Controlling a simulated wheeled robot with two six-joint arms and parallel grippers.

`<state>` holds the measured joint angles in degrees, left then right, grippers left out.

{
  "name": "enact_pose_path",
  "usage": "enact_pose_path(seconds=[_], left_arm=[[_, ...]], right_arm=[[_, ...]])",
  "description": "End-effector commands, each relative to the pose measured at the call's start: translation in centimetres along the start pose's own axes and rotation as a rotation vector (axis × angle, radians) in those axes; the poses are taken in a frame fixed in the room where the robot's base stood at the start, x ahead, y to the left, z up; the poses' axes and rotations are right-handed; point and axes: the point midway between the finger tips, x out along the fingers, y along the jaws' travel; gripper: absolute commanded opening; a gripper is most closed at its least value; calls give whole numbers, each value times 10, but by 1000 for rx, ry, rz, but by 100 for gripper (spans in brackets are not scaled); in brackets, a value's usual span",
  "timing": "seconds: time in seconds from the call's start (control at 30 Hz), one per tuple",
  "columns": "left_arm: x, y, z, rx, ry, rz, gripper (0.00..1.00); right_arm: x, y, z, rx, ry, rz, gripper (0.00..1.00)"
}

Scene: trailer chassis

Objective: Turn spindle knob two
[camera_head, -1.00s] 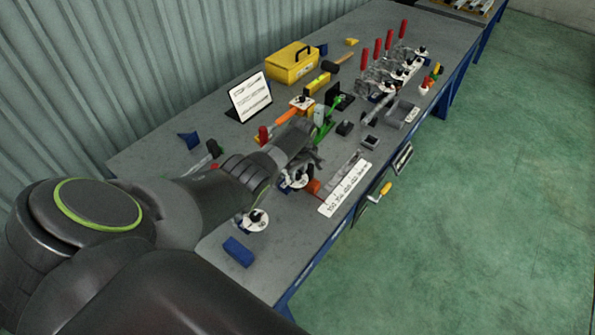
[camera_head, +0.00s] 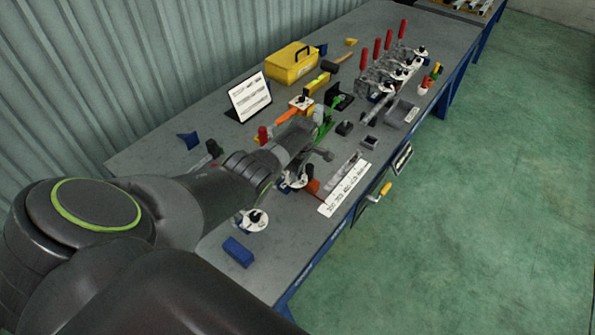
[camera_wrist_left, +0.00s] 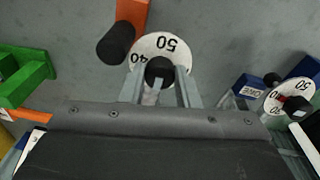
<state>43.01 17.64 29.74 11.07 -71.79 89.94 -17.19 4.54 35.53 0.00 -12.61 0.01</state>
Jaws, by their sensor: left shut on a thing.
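In the left wrist view, a white dial (camera_wrist_left: 172,45) with the numbers 50 and 40 carries a black spindle knob (camera_wrist_left: 160,69). The two fingers of my left gripper (camera_wrist_left: 160,92) are closed on this knob, one on each side. In the head view my left arm reaches over the bench to this dial (camera_head: 296,181), and the arm hides most of the knob and the fingers. A second dial (camera_head: 254,221) with a black knob stands nearer on the bench; I cannot tell the knobs' numbers. My right gripper is not in view.
Beside the held knob, a black cylinder (camera_wrist_left: 115,43) sticks out from an orange block (camera_wrist_left: 132,14). A green bracket (camera_wrist_left: 22,80) is at the left. A blue block (camera_head: 238,252) lies near the front corner. Red-handled clamps (camera_head: 377,54) and a yellow toolbox (camera_head: 292,64) stand farther back.

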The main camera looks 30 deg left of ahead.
Motion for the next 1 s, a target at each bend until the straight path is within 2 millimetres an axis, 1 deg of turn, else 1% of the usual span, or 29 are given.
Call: enact_pose_path(seconds=[0.2,0.23,0.37,0.4,0.77,1.0], left_arm=[[-1,1,0,-1,0,4,6],[-1,1,0,-1,0,4,31],[-1,1,0,-1,0,3,48],[-1,1,0,0,0,3,50],[-2,1,0,0,0,1,50],[-15,2,0,-1,-1,4,50]], right_arm=[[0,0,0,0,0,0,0],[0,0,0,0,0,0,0],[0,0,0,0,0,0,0],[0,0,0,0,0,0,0],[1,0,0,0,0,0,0],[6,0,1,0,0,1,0]])
